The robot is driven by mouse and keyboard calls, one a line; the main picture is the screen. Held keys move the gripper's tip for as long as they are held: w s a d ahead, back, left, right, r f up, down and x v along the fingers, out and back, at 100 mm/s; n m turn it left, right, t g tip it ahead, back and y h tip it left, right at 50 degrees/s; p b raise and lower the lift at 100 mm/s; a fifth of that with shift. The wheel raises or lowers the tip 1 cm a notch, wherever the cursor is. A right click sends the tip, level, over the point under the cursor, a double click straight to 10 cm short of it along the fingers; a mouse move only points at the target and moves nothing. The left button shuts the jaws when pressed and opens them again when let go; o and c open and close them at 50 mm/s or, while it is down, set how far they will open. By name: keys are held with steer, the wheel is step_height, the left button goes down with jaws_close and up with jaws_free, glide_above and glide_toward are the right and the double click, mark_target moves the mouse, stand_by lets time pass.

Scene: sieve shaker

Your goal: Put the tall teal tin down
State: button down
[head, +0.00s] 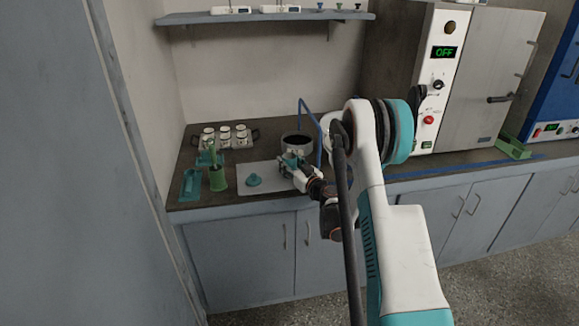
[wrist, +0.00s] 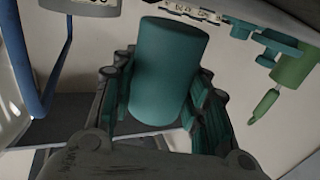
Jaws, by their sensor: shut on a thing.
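The tall teal tin (wrist: 168,72) fills the middle of the wrist view, a plain cylinder between the two fingers. My gripper (wrist: 163,100) is shut on its sides. In the head view my gripper (head: 292,163) is over the right part of a pale mat (head: 243,188) on the bench, just in front of a grey pot. There the tin is small and mostly hidden by the gripper. I cannot tell whether its base touches anything.
The grey pot (head: 297,138) and a blue tube frame (head: 318,128) are close to my gripper. Left are a green cup (head: 217,180), a teal holder (head: 190,184) and a rack of several jars (head: 225,145). The mat's front is clear.

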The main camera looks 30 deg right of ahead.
steer(key=shift+r, duration=0.85)
steer(key=shift+r, duration=0.1)
step_height(320, 180, up, 16)
steer(key=p, duration=0.6)
step_height(320, 180, down, 19)
steer(key=b, duration=0.7)
steer(key=shift+s+f, duration=0.1)
steer(key=shift+f, duration=0.1)
steer(key=shift+f, duration=0.15)
steer(key=c, duration=0.9)
jaws_free()
